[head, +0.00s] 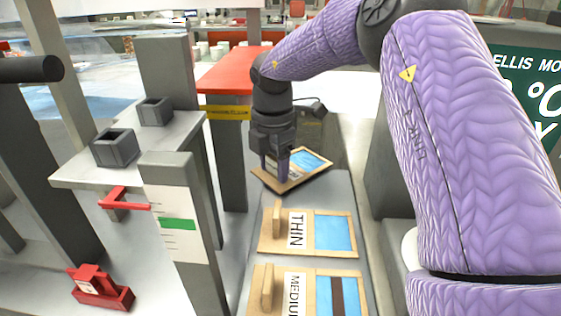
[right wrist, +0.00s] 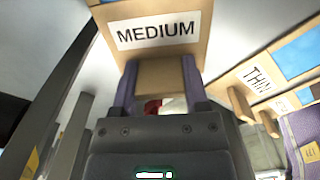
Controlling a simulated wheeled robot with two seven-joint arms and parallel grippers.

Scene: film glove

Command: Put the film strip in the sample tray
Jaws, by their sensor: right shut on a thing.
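My right gripper (head: 277,165) is shut on the tan handle block of a tan frame with a blue film window (head: 309,160). In the right wrist view the purple fingers (right wrist: 158,78) sit on both sides of the block, and the held frame (right wrist: 203,20) has a MEDIUM label. It is turned at an angle at the far end of a grey bench top; I cannot tell how high it is. A frame labelled THIN (head: 269,232) and a nearer frame labelled MEDIUM (head: 316,273) lie on the bench top. I cannot tell which thing is the sample tray. My left gripper is out of view.
A pale shelf (head: 72,178) at left holds two grey open boxes (head: 113,148) (head: 154,111). A grey post (head: 178,215) with a white and green panel stands beside the bench. A small red item (head: 101,289) is at lower left. A red-topped table (head: 228,74) stands behind.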

